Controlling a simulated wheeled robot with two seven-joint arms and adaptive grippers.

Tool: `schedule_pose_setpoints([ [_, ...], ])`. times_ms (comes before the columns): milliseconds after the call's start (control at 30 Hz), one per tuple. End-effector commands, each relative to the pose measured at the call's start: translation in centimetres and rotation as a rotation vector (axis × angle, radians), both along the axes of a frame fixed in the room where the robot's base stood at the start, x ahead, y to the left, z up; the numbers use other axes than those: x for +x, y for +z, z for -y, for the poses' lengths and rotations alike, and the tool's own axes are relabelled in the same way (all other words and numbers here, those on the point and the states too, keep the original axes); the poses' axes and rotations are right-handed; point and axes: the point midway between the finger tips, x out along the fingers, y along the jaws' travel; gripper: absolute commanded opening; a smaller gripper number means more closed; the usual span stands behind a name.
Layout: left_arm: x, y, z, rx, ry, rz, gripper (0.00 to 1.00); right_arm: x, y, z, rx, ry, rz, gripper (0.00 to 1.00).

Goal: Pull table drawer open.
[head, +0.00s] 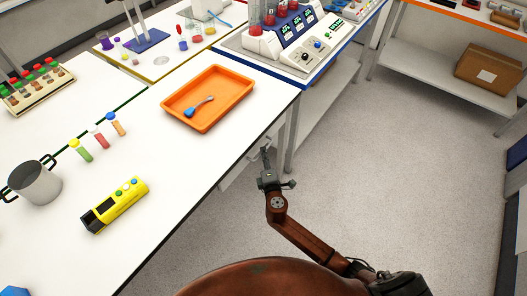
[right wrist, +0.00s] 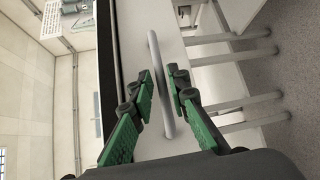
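The table drawer's white front (right wrist: 193,65) shows in the right wrist view, with a long grey bar handle (right wrist: 155,50) on it. In the head view the drawer side of the white table (head: 228,178) is seen steeply from above, and the drawer is largely hidden under the tabletop edge. My right gripper (head: 265,152) is beside that edge. In the right wrist view its green fingers (right wrist: 161,75) are apart, one on each side of the handle, with narrow gaps showing. My left gripper is not in view.
An orange tray (head: 243,80) with a blue-tipped spoon lies on the table near the edge. A yellow device (head: 115,205), a metal pot (head: 36,184) and small colored tubes stand further left. Table legs (head: 289,140) are close behind the gripper. The floor (head: 385,170) to the right is clear.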

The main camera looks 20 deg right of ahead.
Motion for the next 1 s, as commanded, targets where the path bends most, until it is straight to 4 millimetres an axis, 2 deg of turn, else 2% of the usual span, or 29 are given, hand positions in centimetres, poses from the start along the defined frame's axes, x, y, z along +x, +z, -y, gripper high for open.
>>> schedule_pose_setpoints([
  [100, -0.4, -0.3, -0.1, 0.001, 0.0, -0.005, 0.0, 1.5, -0.3, 0.2, -0.001, 0.0, 0.0, 0.16],
  [233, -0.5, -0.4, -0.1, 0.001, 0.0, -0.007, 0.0, 2.3, -0.4, 0.3, 0.0, 0.0, -0.001, 0.16],
  [500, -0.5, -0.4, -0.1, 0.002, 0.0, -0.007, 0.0, 2.4, -0.4, 0.4, 0.001, 0.0, -0.001, 0.16],
  [767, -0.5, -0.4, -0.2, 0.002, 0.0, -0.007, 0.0, 2.4, -0.4, 0.4, 0.002, -0.001, -0.002, 0.0],
  [1000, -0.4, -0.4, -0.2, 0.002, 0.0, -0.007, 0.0, 2.4, -0.4, 0.3, 0.002, -0.001, -0.002, 0.0],
])
